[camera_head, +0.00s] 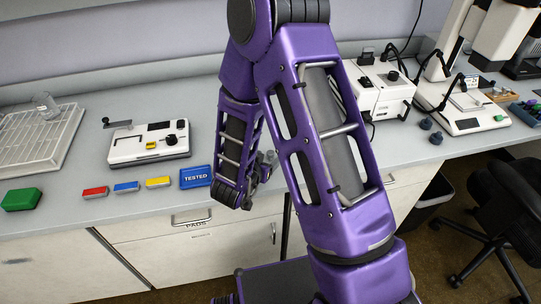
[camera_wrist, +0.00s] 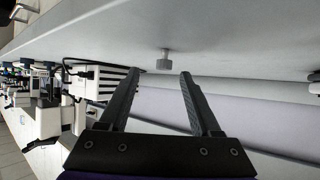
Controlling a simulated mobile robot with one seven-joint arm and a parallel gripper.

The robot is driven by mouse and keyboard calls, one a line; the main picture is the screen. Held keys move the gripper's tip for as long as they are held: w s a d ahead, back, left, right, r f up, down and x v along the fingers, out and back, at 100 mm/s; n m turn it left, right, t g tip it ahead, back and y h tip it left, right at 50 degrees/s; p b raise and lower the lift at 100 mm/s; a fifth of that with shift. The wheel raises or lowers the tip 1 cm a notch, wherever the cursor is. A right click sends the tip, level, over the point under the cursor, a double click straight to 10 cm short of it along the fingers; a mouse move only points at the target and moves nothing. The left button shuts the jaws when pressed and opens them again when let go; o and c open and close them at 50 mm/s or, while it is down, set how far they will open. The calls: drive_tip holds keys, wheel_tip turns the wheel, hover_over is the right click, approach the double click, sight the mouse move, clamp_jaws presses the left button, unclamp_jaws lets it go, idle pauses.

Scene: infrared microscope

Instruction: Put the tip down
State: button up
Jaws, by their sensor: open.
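A small grey knob-shaped piece, which looks like the tip (camera_wrist: 163,60), shows in the wrist view, where the picture is upside down. It appears to stand on the grey counter (camera_wrist: 200,25). My gripper (camera_wrist: 160,74) is open, its two dark fingers pointing toward the piece with nothing between them. The piece lies just beyond the fingertips, roughly in line with the gap, and looks untouched. In the head view my purple arm hides most of the gripper and the counter around it, so I cannot make out the tip there.
A white device with a lever (camera_head: 150,142) stands left of my arm. Red (camera_head: 95,192), blue (camera_head: 126,187) and yellow (camera_head: 158,182) blocks and a blue TESTED pad (camera_head: 196,177) lie near the front edge. A white machine (camera_head: 381,92) stands behind my arm at right.

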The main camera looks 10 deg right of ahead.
sight(270, 153)
drive_tip(key=x, duration=0.5)
drive_tip(key=shift+w+a+b, duration=0.15)
drive_tip(key=shift+w+b, duration=0.15)
drive_tip(key=shift+b, duration=0.05)
clamp_jaws()
